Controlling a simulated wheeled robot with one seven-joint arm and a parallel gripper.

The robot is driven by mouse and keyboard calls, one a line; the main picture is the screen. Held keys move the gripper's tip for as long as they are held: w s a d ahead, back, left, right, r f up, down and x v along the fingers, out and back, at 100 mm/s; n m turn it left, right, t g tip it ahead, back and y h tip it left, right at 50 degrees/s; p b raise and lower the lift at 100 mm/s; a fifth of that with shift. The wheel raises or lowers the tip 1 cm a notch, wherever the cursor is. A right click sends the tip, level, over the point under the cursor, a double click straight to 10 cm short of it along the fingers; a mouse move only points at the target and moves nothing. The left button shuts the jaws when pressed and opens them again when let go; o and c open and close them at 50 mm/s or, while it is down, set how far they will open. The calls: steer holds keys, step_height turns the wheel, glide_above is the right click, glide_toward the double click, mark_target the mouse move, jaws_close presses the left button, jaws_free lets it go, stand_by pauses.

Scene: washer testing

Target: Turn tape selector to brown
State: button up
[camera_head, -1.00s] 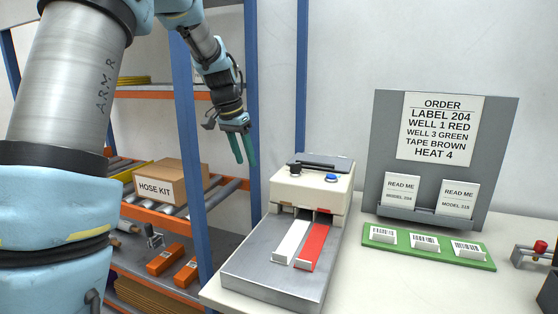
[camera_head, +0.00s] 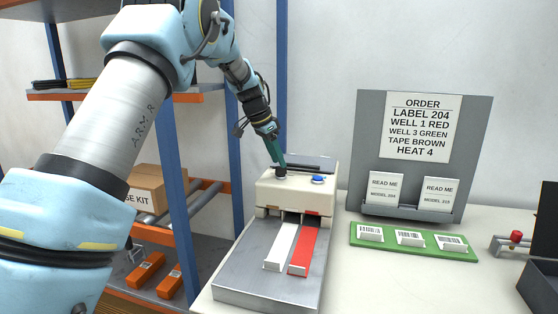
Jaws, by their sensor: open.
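The tape machine (camera_head: 262,197) is a cream box with a metal bed (camera_head: 250,284) in front, on the white table. A small dark selector knob (camera_head: 280,176) sits on its top left, and a blue button (camera_head: 318,180) sits to the knob's right. My gripper (camera_head: 278,166) points down over the knob, its green fingertips at or around it. I cannot tell whether they touch it. The fingers overlap in this view, and the knob's markings are too small to read. A white strip (camera_head: 281,246) and a red strip (camera_head: 303,251) lie on the bed.
A grey board (camera_head: 475,130) carries an order sheet (camera_head: 422,127) reading "TAPE BROWN" and two READ ME cards. A green strip (camera_head: 413,242) with barcoded labels lies before it. Shelving with a blue post (camera_head: 173,180) stands left. A dark bin (camera_head: 540,285) is at right.

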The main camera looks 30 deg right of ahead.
mark_target(281, 170)
steer(key=shift+x, duration=1.1)
jaws_close()
